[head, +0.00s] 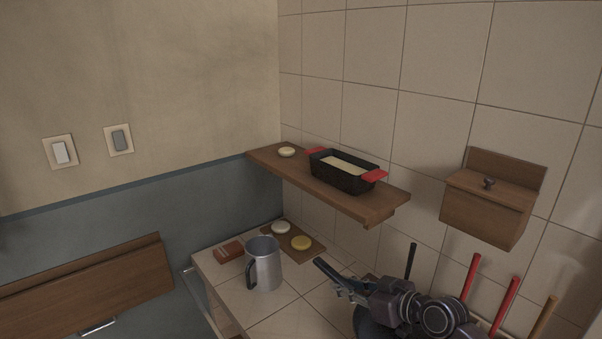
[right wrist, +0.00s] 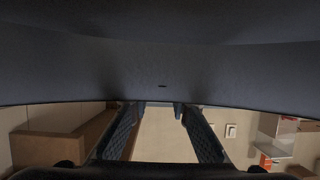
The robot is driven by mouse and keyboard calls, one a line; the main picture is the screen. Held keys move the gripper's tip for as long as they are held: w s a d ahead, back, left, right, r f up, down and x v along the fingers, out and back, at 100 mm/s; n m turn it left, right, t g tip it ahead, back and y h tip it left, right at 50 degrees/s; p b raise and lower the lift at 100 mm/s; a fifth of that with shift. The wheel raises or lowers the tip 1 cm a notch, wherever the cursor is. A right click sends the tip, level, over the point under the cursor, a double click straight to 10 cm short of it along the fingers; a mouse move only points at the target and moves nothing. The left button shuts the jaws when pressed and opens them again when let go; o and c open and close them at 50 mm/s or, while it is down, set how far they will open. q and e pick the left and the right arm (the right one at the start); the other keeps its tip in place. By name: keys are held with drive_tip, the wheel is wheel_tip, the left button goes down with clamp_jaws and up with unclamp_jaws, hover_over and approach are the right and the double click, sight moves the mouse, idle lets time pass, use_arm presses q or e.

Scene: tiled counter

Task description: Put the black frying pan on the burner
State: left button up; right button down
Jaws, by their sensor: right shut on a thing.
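The black frying pan (head: 367,324) shows only in part at the bottom of the head view, dark and round, beneath my right gripper (head: 347,289). The gripper is shut on the pan, with a dark handle-like bar reaching up and left past the fingers. In the right wrist view, a broad dark surface (right wrist: 160,70), seemingly the pan, fills the upper half, and the two fingers (right wrist: 162,130) stand below it. My arm hides much of the pan. I cannot make out the burner. My left gripper is not in view.
Above, a wooden shelf (head: 290,170) carries a black loaf pan (head: 340,178) with red handles. A wooden box (head: 487,207) and several upright handles (head: 503,306) are at right.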

wheel_tip(320, 180, up, 4)
drive_tip(key=n+g+y+b, duration=0.1)
drive_tip(key=n+y+b, duration=0.1)
hover_over(360, 334)
drive_tip(key=s+d+r+n+g, duration=0.1)
drive_tip(key=s+d, duration=0.3)
drive_tip(key=s, duration=1)
drive_tip(key=shift+s+r+g+y+b, duration=0.2)
drive_tip(key=shift+r+g+y+b, duration=0.1)
drive_tip(key=shift+r+g+b, duration=0.1)
